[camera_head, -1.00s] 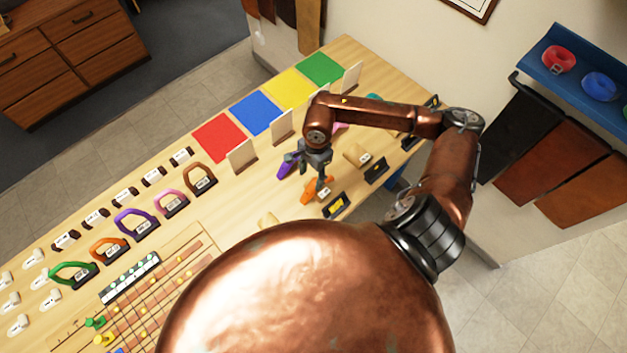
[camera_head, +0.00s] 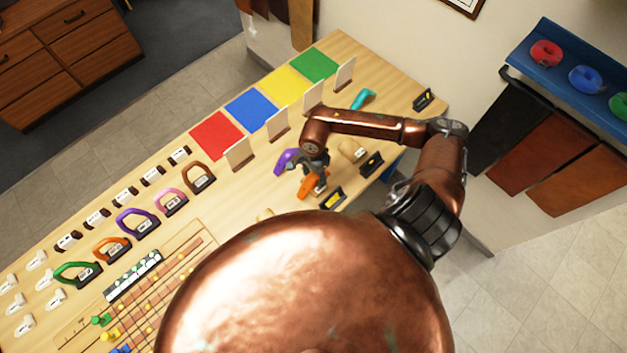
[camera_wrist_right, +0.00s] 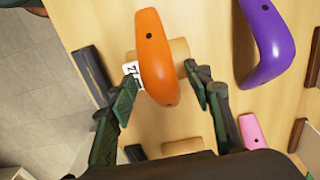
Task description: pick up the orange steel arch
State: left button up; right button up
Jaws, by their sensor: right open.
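An orange arch piece (camera_head: 308,187) lies on the wooden table under my right gripper (camera_head: 314,176), which partly hides it. In the right wrist view the orange arch (camera_wrist_right: 157,57) rests on a light wooden block, beside a small white label. The open fingers of my right gripper (camera_wrist_right: 160,78) stand on either side of its near end, with gaps visible. Another orange arch (camera_head: 110,248), with a dark base and a label, stands in the row at the left. My left gripper is not in view.
A purple arch piece (camera_wrist_right: 264,40) lies right of the orange one, and a pink piece (camera_wrist_right: 252,132) is nearer. A dark label stand (camera_wrist_right: 92,75) is close to the left finger. Upright cards and coloured squares (camera_head: 252,110) line the far table side.

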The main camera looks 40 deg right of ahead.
grip_shut()
dwell(0.4)
